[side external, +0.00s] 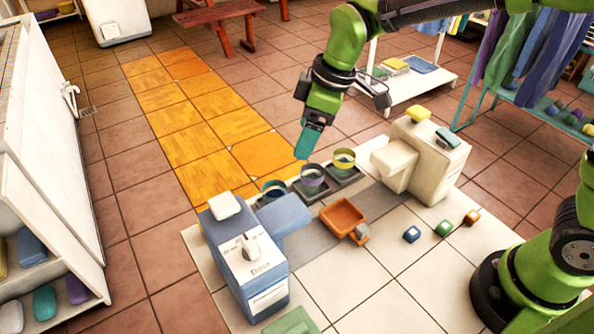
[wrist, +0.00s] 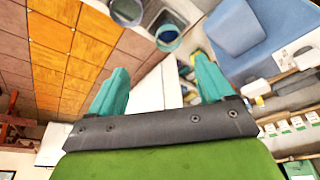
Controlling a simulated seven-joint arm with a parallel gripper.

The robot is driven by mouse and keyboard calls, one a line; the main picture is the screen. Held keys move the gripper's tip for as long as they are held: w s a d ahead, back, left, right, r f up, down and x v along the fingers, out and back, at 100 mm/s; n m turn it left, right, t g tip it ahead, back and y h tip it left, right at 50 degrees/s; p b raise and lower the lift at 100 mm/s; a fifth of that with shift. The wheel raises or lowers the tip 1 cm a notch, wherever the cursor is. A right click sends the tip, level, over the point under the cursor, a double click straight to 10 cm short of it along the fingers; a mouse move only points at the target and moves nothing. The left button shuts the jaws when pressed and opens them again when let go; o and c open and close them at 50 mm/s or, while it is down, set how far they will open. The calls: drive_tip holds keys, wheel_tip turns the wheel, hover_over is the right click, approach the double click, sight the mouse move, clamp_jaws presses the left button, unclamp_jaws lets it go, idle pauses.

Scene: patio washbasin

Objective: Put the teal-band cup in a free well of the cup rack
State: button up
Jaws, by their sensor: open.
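The teal-band cup (side external: 273,188) stands upright at the left end of a row of three cups, just behind the blue dispenser; it also shows in the wrist view (wrist: 168,38). A purple-band cup (side external: 312,174) and a yellow-band cup (side external: 344,158) stand to its right. Dark square holders, apparently the cup rack (side external: 356,175), lie under the row; I cannot make out any free well. My gripper (side external: 308,141), with teal fingers, is above and behind the cups. In the wrist view my gripper (wrist: 160,88) is open and empty, the fingers apart.
The blue dispenser (side external: 243,255) stands close to the teal-band cup on the left. A cream dispenser (side external: 425,160) stands at the right. An orange tray (side external: 342,217) lies in front of the row.

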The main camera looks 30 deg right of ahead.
drive_tip(key=s+d+r+m+t, duration=0.2)
drive_tip(key=s+d+r+m, duration=0.1)
drive_tip(key=s+d+m, duration=0.4)
drive_tip(key=s+d+r+m+t, duration=0.2)
drive_tip(key=s+d+r+m, duration=0.1)
drive_tip(key=s+d+m, duration=0.3)
drive_tip(key=s+d, duration=0.2)
drive_tip(key=s, duration=0.2)
drive_tip(key=shift+s+d+m+t+h, duration=0.2)
drive_tip(key=shift+m+t+h, duration=0.1)
drive_tip(key=shift+m+t, duration=0.1)
drive_tip(key=shift+w+r, duration=0.1)
drive_tip(key=shift+r, duration=0.05)
